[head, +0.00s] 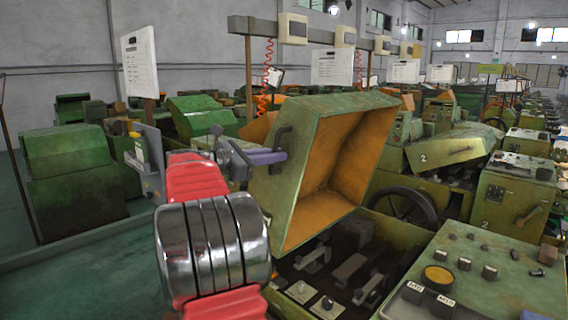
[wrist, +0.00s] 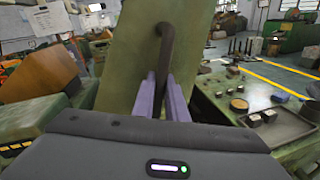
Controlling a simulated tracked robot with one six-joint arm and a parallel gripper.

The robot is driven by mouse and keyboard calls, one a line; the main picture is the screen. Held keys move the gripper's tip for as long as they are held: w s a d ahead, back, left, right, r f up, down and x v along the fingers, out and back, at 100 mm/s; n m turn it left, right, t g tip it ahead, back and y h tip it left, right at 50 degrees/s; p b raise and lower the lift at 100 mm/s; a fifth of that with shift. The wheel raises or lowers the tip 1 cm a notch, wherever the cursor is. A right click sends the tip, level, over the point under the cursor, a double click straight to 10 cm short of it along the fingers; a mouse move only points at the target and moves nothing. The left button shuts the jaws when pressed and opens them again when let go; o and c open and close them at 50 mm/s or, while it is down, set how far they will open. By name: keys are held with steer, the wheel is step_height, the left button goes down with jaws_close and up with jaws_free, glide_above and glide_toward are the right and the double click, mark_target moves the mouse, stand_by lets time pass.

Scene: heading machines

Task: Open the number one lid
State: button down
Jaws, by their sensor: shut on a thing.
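The green lid (head: 305,165) with the orange inside stands tilted well up over its machine in the head view. Its number is not visible. Its dark bar handle (head: 281,140) is on the left outer face. My gripper (head: 272,156), with purple fingers, is shut on this handle. In the wrist view the fingers (wrist: 167,98) close around the lower end of the curved handle (wrist: 166,42), against the green lid face (wrist: 135,50). The exact contact is partly hidden by the fingers.
Below the lid is the open machine bay (head: 335,270) with dark metal parts. A control panel (head: 485,275) with knobs lies at right. Another machine marked 2 (head: 445,150) stands behind, its lid lower. A white sign board (head: 139,62) stands at left.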

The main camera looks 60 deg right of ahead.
stand_by(0.4)
steer(key=c, duration=2)
jaws_free()
steer(key=shift+c, duration=0.2)
steer(key=shift+w, duration=0.15)
steer(key=v, duration=1.3)
steer(key=shift+a, duration=0.3)
steer(key=shift+w, duration=0.1)
